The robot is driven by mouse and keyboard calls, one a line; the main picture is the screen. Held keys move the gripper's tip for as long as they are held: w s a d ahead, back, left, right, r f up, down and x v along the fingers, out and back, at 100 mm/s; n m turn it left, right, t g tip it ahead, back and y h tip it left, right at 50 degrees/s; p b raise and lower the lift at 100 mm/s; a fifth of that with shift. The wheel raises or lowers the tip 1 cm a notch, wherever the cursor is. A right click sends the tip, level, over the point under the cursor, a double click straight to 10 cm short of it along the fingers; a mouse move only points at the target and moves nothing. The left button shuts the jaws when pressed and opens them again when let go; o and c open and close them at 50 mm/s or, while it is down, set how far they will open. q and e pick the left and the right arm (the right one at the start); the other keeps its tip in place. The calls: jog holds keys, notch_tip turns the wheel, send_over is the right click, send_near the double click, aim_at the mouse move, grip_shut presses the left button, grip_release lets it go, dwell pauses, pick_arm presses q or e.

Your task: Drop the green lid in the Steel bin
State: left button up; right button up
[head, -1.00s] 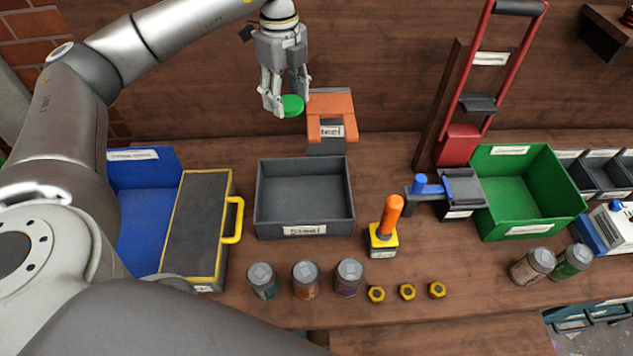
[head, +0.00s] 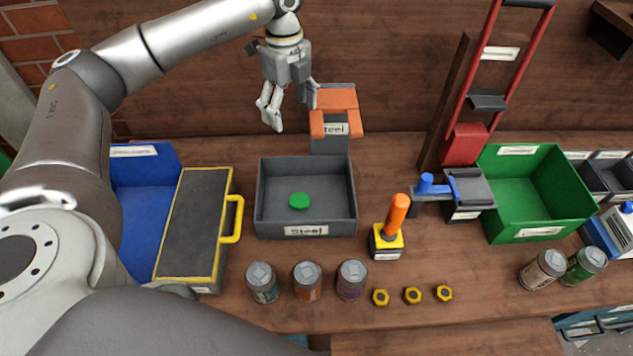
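The green lid (head: 299,201), a small round disc, is inside the grey bin (head: 305,231) labelled Steel. It appears to lie on the bin floor, apart from the walls. My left gripper (head: 294,116) is above and behind the bin, pointing down, with its fingers spread and nothing between them. My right gripper does not show in the head view.
An orange-topped block (head: 335,124) stands behind the bin. A blue bin (head: 146,212) and a black-yellow case (head: 196,225) are to its left. An orange-handled tool (head: 390,231) stands to its right. Several jars and yellow nuts are in front. A green bin (head: 533,190) is further right.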

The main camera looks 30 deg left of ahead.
pick_arm(q)
jog(key=shift+r, duration=0.1)
notch_tip(320, 180, up, 12)
dwell(0.5)
dwell(0.5)
